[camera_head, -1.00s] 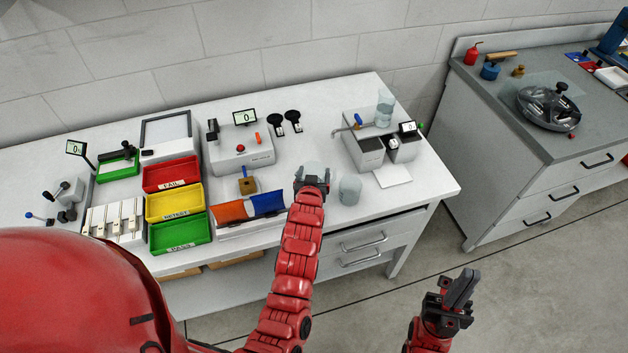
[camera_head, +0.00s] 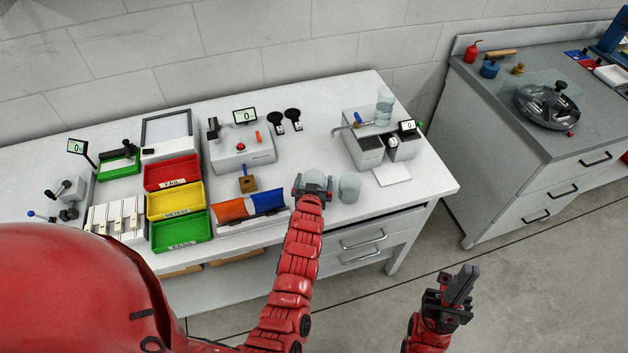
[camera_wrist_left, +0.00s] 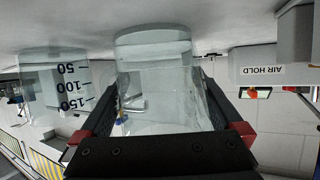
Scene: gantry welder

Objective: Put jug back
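A clear glass vessel (camera_head: 316,176), which looks like the jug, stands on the white bench. My left gripper (camera_head: 313,188) is open around it, one finger on each side. In the left wrist view the picture is upside down; the jug (camera_wrist_left: 155,75) sits between the spread fingers (camera_wrist_left: 165,125), and I cannot tell whether they touch it. A second clear vessel (camera_head: 349,189) stands just right of it; its marks 50, 100 and 150 show in the wrist view (camera_wrist_left: 60,85). My right gripper (camera_head: 458,292) hangs in front of the bench, away from the glassware; its finger gap is unclear.
A grey two-well unit (camera_head: 366,155) with a third clear vessel (camera_head: 385,106) stands behind right, a white sheet (camera_head: 392,174) before it. Orange and blue bins (camera_head: 233,211) lie close left. Red (camera_head: 172,172), yellow (camera_head: 174,201) and green (camera_head: 181,232) trays are further left.

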